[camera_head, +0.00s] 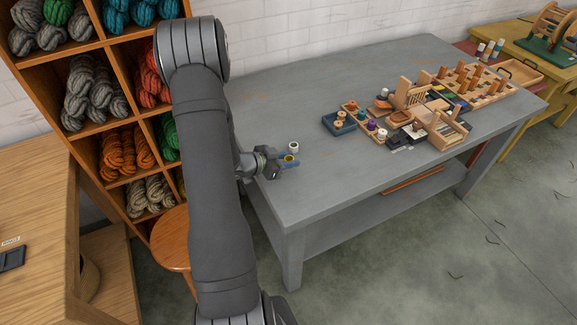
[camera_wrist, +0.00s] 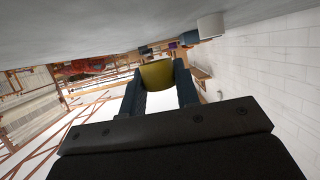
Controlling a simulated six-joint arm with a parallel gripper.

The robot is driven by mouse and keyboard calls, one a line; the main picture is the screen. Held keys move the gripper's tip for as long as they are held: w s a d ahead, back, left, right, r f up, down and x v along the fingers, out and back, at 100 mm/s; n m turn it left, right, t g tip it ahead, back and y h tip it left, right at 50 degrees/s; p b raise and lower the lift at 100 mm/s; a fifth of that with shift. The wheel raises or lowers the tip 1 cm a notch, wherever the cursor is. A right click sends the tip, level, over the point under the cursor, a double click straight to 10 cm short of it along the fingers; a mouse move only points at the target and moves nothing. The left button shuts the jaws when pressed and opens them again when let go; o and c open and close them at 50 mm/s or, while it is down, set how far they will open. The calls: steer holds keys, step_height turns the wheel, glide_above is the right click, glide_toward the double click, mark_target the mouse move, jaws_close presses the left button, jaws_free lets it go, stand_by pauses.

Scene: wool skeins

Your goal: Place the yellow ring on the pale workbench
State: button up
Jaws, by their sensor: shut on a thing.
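My gripper (camera_head: 284,163) is near the left end of the grey table (camera_head: 330,205). It is shut on the yellow ring (camera_head: 290,159). In the wrist view the yellow ring (camera_wrist: 157,74) sits between the two blue-grey fingers (camera_wrist: 158,88), with the grey tabletop (camera_wrist: 80,28) close by. I cannot tell whether the ring touches the tabletop. A pale wooden bench (camera_head: 38,190) stands at the left, with a dark flat item on it.
A white ring (camera_head: 293,147) stands just behind the yellow ring. Spools, a blue tray (camera_head: 339,125) and wooden racks fill the grey table's right half. A wool shelf (camera_head: 118,130) and a round stool (camera_head: 172,240) stand left of my arm. The table's front middle is clear.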

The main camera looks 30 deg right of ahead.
mark_target(289, 171)
steer(key=shift+f, duration=1.5)
steer(key=shift+f, duration=0.1)
steer(key=shift+f, duration=0.15)
steer(key=o, duration=1)
steer(key=v, duration=1.6)
steer(key=shift+s+a, duration=0.25)
steer(key=shift+s, duration=0.15)
steer(key=shift+o, duration=0.4)
steer(key=shift+a+r, duration=0.2)
steer(key=shift+a, duration=0.25)
